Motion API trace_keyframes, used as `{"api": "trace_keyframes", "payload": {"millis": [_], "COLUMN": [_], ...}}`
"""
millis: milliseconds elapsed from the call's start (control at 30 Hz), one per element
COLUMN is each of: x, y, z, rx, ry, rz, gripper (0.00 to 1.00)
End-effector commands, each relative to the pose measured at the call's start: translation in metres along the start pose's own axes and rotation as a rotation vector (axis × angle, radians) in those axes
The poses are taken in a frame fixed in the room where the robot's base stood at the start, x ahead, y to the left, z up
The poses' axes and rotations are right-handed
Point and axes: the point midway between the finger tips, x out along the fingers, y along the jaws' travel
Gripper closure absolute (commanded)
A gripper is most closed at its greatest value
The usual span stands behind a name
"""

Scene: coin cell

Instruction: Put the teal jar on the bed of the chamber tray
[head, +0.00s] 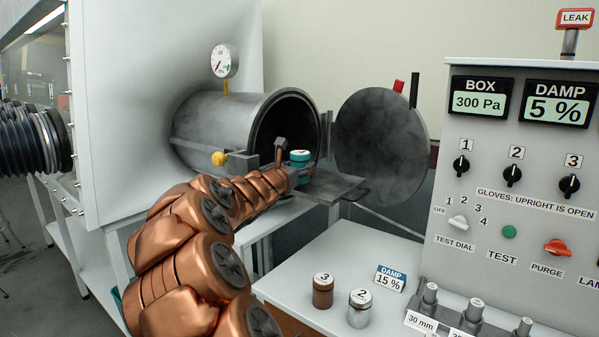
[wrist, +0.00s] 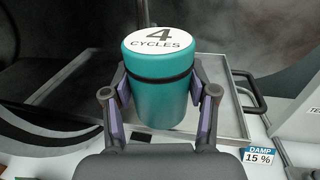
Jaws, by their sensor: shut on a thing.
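The teal jar (wrist: 160,85) has a white lid reading "4 CYCLES" and a dark band under the lid. My gripper (wrist: 160,108) is shut on its sides and holds it upright. In the head view the jar (head: 300,160) shows small at the end of my copper arm, in front of the chamber mouth. The chamber tray (wrist: 234,122) is a grey metal tray with a raised rim, behind and below the jar in the wrist view. It also shows in the head view (head: 338,186). I cannot tell whether the jar's base touches the bed.
The round chamber (head: 225,125) is open, its door (head: 380,145) swung right. A brown jar (head: 323,292), a silver jar (head: 360,310) and a "DAMP 15 %" card (head: 391,279) stand on the white bench. A control panel (head: 520,190) stands at right.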

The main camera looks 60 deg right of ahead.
Motion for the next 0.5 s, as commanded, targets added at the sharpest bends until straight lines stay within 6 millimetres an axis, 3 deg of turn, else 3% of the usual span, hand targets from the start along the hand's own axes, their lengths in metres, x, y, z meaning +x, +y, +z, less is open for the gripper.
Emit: {"api": "trace_keyframes", "payload": {"millis": [300, 500], "x": [0.035, 0.047], "y": [0.018, 0.022], "z": [-0.004, -0.003], "rx": [-0.001, 0.001], "ry": [0.003, -0.002], "rz": [0.003, 0.002], "gripper": [0.80, 0.80]}}
